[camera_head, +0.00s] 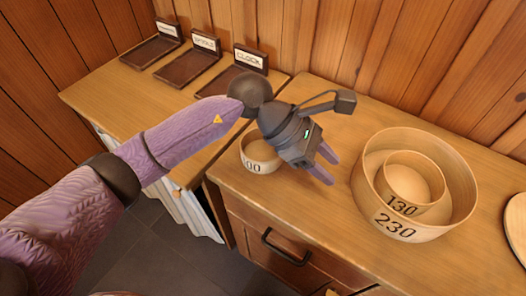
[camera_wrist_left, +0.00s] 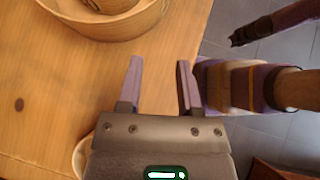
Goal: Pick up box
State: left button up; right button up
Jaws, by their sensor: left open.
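Round open wooden boxes stand on the right counter in the head view. A large box marked 230 (camera_head: 393,228) holds a smaller box marked 130 (camera_head: 418,207). A small box with 00 visible in its marking (camera_head: 257,167) stands left of them, partly hidden behind my left gripper (camera_head: 330,170). That gripper is open and empty, above the counter between the small box and the large one. In the left wrist view its two purple fingers (camera_wrist_left: 160,64) are apart with nothing between them. The large box (camera_wrist_left: 105,28) is at the top left there.
Dark trays with labels, one reading CLOCK (camera_head: 236,82), line the back of the left counter (camera_head: 122,103). A drawer with a black handle (camera_head: 285,249) is below. A pale round rim (camera_head: 514,225) shows at the right edge.

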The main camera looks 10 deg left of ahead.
pick_arm(q)
jog(key=w+a+f+m+y, duration=0.2)
jog(key=w+a+y, duration=0.1)
jog(key=a+y, duration=0.3)
jog(key=r+t+y, duration=0.1)
jog(key=y, duration=0.3)
send_over(251, 160)
notch_tip(251, 160, down, 9)
jog(key=b, duration=0.3)
jog(key=shift+f, duration=0.35)
jog(key=shift+r, duration=0.1)
pick_arm(e)
jog(key=f, duration=0.1)
jog(key=s+d+f, duration=0.1)
jog(key=f, duration=0.1)
jog(key=shift+s+d, duration=0.25)
pick_arm(q)
jog(key=c, duration=0.4)
grip_shut()
pick_arm(e)
jog(key=shift+s+r, duration=0.1)
pick_arm(q)
jog(key=shift+w, duration=0.1)
